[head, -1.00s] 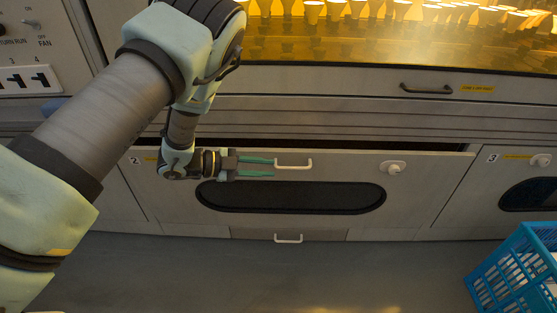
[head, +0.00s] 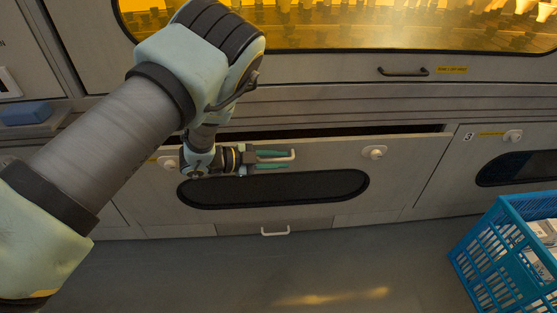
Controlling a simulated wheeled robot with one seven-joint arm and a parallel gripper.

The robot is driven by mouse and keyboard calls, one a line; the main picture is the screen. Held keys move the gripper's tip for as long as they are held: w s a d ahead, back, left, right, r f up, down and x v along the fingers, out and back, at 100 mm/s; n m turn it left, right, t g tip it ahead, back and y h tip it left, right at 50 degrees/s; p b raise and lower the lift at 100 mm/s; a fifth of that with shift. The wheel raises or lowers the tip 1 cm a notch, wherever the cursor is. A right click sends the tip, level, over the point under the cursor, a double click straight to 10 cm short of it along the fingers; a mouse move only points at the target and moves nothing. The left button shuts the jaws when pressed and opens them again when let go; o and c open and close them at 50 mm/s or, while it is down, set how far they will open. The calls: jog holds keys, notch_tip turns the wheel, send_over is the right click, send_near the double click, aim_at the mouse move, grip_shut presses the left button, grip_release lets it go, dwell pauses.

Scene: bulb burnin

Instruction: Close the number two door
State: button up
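The number two door (head: 400,185) is a wide grey panel with a long dark oval window (head: 275,189). Its top edge stands away from the cabinet, with a dark gap above it, so it is partly open. Its white handle (head: 293,155) is at upper middle. My gripper (head: 288,160) comes from the left in front of the door, fingers spread and pointing right. The fingers overlap the handle in the picture; I cannot tell whether they touch it.
Door number three (head: 470,160) is to the right and looks shut. A blue basket (head: 480,250) stands on the floor at lower right. A lower drawer handle (head: 275,232) sits below the door. A lit amber window (head: 400,35) is above.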

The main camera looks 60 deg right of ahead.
jog(key=shift+c, duration=0.3)
grip_shut()
dwell(1.1)
